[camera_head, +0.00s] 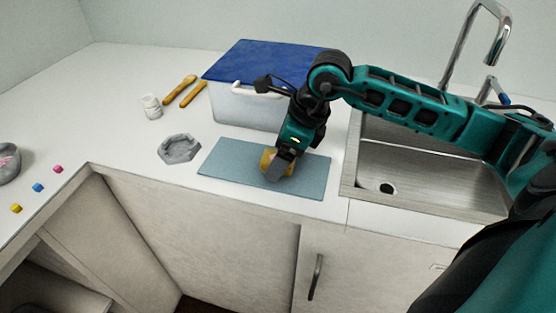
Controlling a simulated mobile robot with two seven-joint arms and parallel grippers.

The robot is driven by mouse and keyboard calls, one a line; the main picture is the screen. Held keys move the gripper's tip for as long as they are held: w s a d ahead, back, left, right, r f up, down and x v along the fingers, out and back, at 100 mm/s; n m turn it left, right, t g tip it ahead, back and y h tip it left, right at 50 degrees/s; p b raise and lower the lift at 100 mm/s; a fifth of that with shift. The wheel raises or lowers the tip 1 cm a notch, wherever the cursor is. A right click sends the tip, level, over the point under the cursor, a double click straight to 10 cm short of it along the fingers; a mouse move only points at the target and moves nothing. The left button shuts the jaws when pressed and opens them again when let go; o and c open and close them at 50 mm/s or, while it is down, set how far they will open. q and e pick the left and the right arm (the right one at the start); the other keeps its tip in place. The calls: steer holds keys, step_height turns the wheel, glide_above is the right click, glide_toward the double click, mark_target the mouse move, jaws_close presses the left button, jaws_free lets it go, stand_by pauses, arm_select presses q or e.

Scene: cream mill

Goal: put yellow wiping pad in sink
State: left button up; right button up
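The yellow wiping pad (266,160) lies on a blue-grey mat (231,168) on the counter. My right gripper (279,168) reaches in from the right and is down at the pad, covering part of it. Its fingers overlap the pad in this view, and I cannot tell whether they are closed on it. The steel sink (411,158) is to the right of the mat, beneath my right arm, and a dark drain shows in its floor. My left gripper is not in view.
A white bin with a blue lid (262,62) stands behind the mat. A grey ashtray-like dish (179,148), a white jar (152,106) and wooden-handled tools (180,90) lie to the left. A chrome faucet (484,35) rises behind the sink. Small coloured cubes (38,187) sit far left.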

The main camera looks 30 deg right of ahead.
steer(key=shift+c, duration=0.3)
steer(key=shift+r, duration=0.1)
steer(key=c, duration=1.1)
